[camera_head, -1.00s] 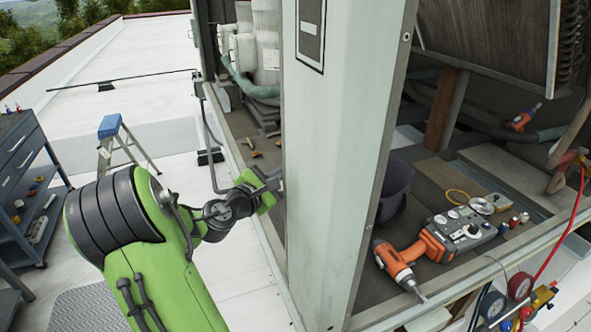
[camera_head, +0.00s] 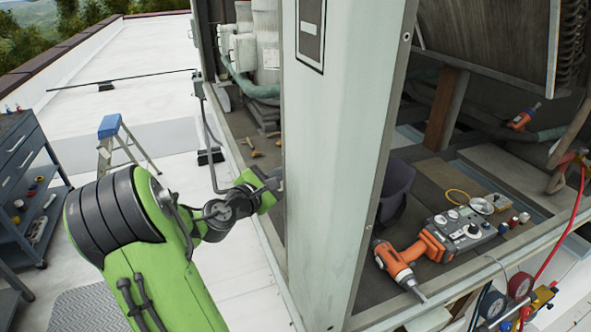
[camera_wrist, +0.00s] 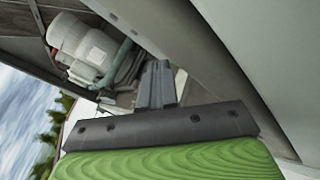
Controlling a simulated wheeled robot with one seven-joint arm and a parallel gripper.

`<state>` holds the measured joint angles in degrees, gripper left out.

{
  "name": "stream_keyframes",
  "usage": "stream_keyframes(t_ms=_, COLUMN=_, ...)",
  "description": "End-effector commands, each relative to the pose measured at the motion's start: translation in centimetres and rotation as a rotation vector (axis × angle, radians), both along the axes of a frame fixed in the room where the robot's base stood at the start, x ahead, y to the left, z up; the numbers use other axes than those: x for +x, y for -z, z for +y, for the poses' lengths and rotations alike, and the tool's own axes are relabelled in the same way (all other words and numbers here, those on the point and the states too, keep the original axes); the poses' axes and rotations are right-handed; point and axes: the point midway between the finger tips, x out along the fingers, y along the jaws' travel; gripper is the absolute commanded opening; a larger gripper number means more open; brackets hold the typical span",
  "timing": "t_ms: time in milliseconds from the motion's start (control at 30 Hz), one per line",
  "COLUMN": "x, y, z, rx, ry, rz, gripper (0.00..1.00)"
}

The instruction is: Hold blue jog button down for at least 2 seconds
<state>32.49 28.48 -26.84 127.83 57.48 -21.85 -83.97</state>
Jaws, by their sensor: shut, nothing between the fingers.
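No blue jog button can be made out in either view. My gripper (camera_head: 277,180) is at the left edge of the pale upright panel (camera_head: 335,150), and its tip is partly hidden by that panel in the head view. In the wrist view, the fingers of my gripper (camera_wrist: 157,84) are together and empty. They point toward the inside of the cooler, with the pale panel close on their right. I cannot tell whether the fingertips touch anything.
A grey device with dials (camera_head: 463,229) and an orange drill (camera_head: 398,265) lie on the cooler floor to the right of the panel, near a dark bucket (camera_head: 396,190). A white motor (camera_wrist: 82,48) is inside. A stepladder (camera_head: 112,140) and cart (camera_head: 30,180) stand left.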

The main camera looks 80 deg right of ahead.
Motion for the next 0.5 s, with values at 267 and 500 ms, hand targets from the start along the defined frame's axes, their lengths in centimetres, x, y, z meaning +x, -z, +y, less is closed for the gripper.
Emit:
stream_keyframes(t_ms=267, x=-0.18, y=-0.05, z=-0.09, rx=0.000, ry=0.001, rz=0.001, gripper=0.00)
stream_keyframes(t_ms=500, x=-0.79, y=-0.09, z=-0.44, rx=-0.001, ry=0.001, rz=0.000, gripper=0.00)
